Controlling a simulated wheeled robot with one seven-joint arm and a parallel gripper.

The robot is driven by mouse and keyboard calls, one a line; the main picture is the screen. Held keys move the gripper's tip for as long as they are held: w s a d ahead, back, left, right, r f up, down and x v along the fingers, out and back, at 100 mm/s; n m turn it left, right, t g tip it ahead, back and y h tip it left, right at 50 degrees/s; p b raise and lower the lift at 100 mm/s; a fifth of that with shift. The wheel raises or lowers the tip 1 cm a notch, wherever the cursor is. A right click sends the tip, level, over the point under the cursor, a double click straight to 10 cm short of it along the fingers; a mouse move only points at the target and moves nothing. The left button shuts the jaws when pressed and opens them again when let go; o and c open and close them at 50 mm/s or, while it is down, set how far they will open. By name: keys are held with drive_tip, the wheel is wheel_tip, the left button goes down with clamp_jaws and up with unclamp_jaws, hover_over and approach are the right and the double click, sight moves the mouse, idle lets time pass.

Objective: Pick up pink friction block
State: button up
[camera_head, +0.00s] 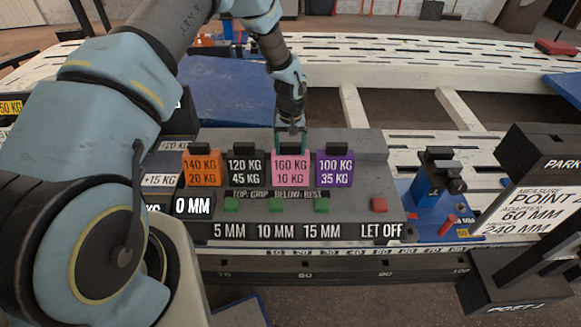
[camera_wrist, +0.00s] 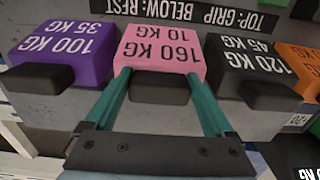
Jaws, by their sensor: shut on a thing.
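The pink friction block (camera_head: 291,170) reads "160 KG 10 KG" and stands in a row on the grey panel, between the black and purple blocks. It also shows in the wrist view (camera_wrist: 160,50), upside down there, with a dark tab (camera_wrist: 160,88) facing my gripper. My gripper (camera_head: 291,140) is over the back of the pink block. In the wrist view its two green fingers (camera_wrist: 160,84) lie on either side of the dark tab, shut on the block. The block looks level with its neighbours; I cannot tell whether it is clear of the panel.
An orange block (camera_head: 201,172) and a black block (camera_head: 244,168) stand left of the pink one, a purple block (camera_head: 335,171) right. Green buttons and a red button (camera_head: 379,205) line the panel front. A blue clamp (camera_head: 436,185) and a dark sign post (camera_head: 530,210) stand right.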

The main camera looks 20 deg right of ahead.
clamp_jaws()
drive_tip(key=shift+r, duration=0.1)
drive_tip(key=shift+w+r, duration=0.1)
drive_tip(key=shift+r+b, duration=0.35)
drive_tip(key=shift+r, duration=0.25)
wheel_tip(320, 180, up, 9)
drive_tip(key=shift+f+b, duration=0.2)
drive_tip(key=shift+b, duration=1.05)
